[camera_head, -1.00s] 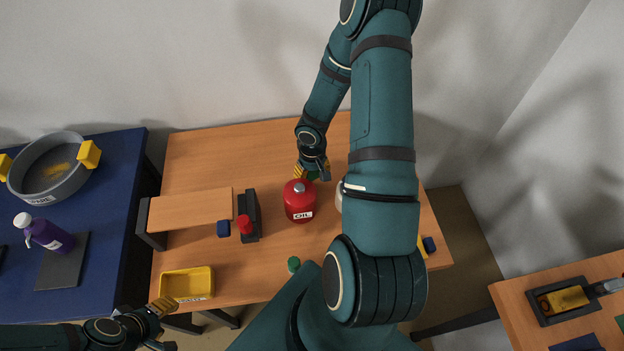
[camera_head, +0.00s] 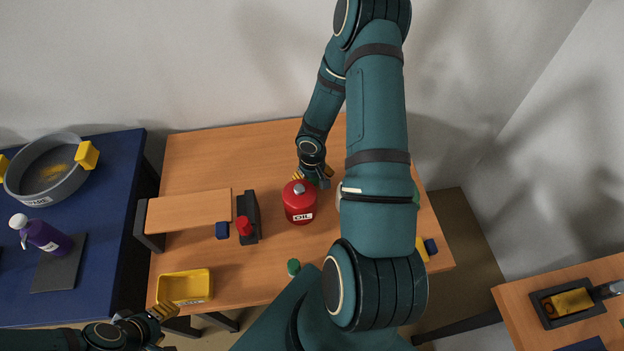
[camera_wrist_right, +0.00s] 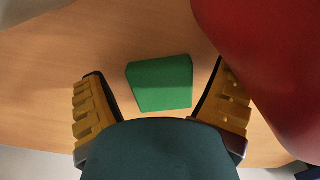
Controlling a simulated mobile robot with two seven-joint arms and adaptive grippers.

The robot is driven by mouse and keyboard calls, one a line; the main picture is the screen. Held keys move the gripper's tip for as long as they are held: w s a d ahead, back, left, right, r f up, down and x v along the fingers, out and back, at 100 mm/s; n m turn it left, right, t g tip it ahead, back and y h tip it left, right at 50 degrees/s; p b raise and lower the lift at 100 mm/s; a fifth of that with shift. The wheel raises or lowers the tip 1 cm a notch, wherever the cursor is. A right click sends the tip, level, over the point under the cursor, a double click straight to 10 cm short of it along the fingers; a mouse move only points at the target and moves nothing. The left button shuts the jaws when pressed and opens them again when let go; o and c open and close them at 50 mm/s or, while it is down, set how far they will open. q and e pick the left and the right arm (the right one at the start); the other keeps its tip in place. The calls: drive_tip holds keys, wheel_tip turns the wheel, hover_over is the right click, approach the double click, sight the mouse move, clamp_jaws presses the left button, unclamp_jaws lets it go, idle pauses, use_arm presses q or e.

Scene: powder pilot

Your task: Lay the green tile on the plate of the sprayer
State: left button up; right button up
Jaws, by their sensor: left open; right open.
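The green tile (camera_wrist_right: 160,84) lies on the wooden table in the right wrist view, between the spread fingers of my right gripper (camera_wrist_right: 158,76). The gripper is open. I cannot tell whether the fingers touch the tile or are level with it. In the head view my right gripper (camera_head: 313,177) is just behind the red oil can (camera_head: 300,204), and the tile is mostly hidden there. My left gripper (camera_head: 166,329) is open and empty by the yellow tray, at the lower left. A black fixture with a red knob (camera_head: 248,216) stands left of the can; I cannot tell whether it is the sprayer.
The red can stands close beside my right gripper. A yellow tray (camera_head: 186,286), a raised wooden shelf (camera_head: 188,209) and a small blue block (camera_head: 222,230) are at the left. A purple bottle (camera_head: 48,237) and grey pan (camera_head: 48,186) are on the blue table.

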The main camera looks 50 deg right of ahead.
drive_tip(key=shift+r, duration=0.5)
wheel_tip(320, 180, up, 10)
drive_tip(key=p, duration=0.3)
drive_tip(key=shift+r, duration=0.2)
drive_tip(key=shift+o, duration=1)
drive_tip(key=shift+r, duration=0.35)
drive_tip(key=f, duration=0.2)
drive_tip(key=f+b, duration=0.1)
drive_tip(key=f, duration=0.1)
drive_tip(key=w+f, duration=0.1)
drive_tip(key=f, duration=0.1)
drive_tip(key=shift+d, duration=0.2)
drive_tip(key=shift+w+d+f+b, duration=0.1)
drive_tip(key=shift+f+b, duration=0.1)
drive_tip(key=shift+f, duration=0.85)
drive_tip(key=shift+w+a+f+b, duration=0.1)
drive_tip(key=shift+f+b, duration=0.05)
drive_tip(key=shift+f, duration=0.9)
drive_tip(key=shift+w+d+f+b, duration=0.1)
drive_tip(key=shift+f+b, duration=0.1)
drive_tip(key=shift+f, duration=0.85)
drive_tip(key=c, duration=1.4)
